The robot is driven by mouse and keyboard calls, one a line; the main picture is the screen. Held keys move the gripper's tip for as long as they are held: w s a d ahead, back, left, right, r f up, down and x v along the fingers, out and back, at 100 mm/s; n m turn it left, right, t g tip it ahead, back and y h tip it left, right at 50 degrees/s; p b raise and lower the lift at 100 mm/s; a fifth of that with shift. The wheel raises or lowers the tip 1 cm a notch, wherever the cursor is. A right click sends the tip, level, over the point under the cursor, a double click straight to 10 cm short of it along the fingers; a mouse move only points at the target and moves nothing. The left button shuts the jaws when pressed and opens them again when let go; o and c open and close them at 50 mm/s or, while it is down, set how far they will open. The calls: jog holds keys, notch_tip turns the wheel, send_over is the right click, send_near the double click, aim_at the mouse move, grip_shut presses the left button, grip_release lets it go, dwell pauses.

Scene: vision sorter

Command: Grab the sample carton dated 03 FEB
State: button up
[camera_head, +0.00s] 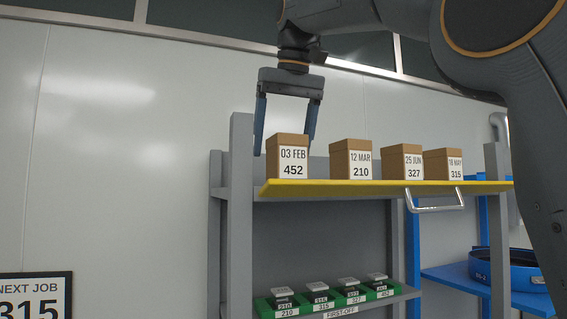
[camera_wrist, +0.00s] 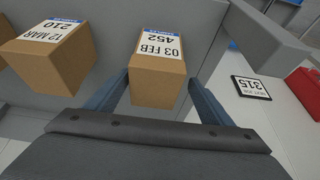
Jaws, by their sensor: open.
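The carton labelled 03 FEB, 452 (camera_head: 288,158) is a brown box standing at the left end of the yellow-edged shelf. In the wrist view the 03 FEB carton (camera_wrist: 158,82) lies between the two fingers of my gripper (camera_wrist: 160,92), with room on both sides. I cannot tell whether a finger touches it. The 12 MAR, 210 carton (camera_head: 351,159) stands to its right in the head view and also shows in the wrist view (camera_wrist: 48,62).
Cartons 25 JUN, 327 (camera_head: 401,162) and 10 MAY, 315 (camera_head: 443,164) stand further right on the yellow-edged shelf (camera_head: 330,187). A grey post (camera_head: 241,190) rises at its left end. Below is a green tray (camera_head: 335,302) with small samples. A NEXT JOB 315 sign (camera_head: 35,303) is lower left.

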aim_at(284, 166)
jog(key=shift+d+p+x, duration=0.2)
jog(key=shift+p+x, duration=0.25)
jog(key=shift+x, duration=0.9)
jog(key=shift+d+p+x, duration=0.2)
jog(key=shift+p+x, duration=0.2)
jog(key=shift+x, duration=0.9)
jog(key=shift+s, duration=0.1)
jog(key=c, duration=1.5)
